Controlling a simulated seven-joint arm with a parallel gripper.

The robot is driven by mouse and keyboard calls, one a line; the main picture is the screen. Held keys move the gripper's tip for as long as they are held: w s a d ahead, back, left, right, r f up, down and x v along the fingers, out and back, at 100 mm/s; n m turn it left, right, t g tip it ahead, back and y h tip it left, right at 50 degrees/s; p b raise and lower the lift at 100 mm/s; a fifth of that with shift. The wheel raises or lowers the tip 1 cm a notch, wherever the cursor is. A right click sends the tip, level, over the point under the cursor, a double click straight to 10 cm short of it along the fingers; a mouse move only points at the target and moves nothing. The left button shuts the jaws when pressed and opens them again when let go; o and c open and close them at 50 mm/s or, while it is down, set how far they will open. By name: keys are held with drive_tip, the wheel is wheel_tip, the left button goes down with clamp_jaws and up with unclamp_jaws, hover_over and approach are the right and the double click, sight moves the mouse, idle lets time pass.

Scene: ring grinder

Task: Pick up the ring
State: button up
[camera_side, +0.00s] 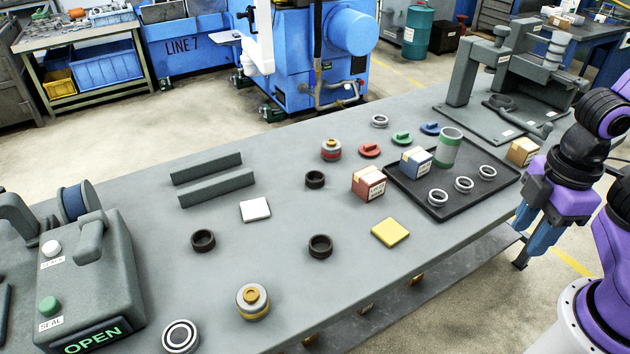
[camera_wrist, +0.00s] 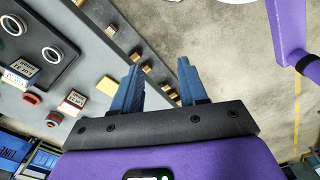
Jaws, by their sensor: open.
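Several rings are in view, and I cannot tell which one the task names. In the side view, three silver rings (camera_side: 464,190) lie in a dark tray (camera_side: 420,200); two of them also show in the wrist view (camera_wrist: 52,61). Another silver ring (camera_side: 380,125) lies behind the tray. Several dark rings (camera_side: 320,254) lie mid-table, and a larger silver ring (camera_side: 181,348) lies at the front left. My gripper (camera_side: 538,245) hangs beyond the table's right edge, apart from every ring. In the wrist view its blue fingers (camera_wrist: 158,72) are open, with nothing between them.
A green cylinder (camera_side: 449,148) and a blue-white box (camera_side: 416,163) stand in the tray. A red box (camera_side: 369,183), a yellow block (camera_side: 390,232) and an orange box (camera_side: 523,151) are nearby. A grey press (camera_side: 490,70) stands behind; a sealing machine (camera_side: 85,275) stands at left.

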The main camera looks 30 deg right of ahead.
drive_tip(key=o, duration=0.8)
drive_tip(key=shift+a, duration=0.1)
drive_tip(key=m, duration=2.2)
hover_over(321, 250)
wheel_tip(321, 250, down, 14)
drive_tip(key=shift+w+r, duration=0.15)
drive_tip(key=shift+r, duration=0.1)
drive_tip(key=shift+f, duration=2.55)
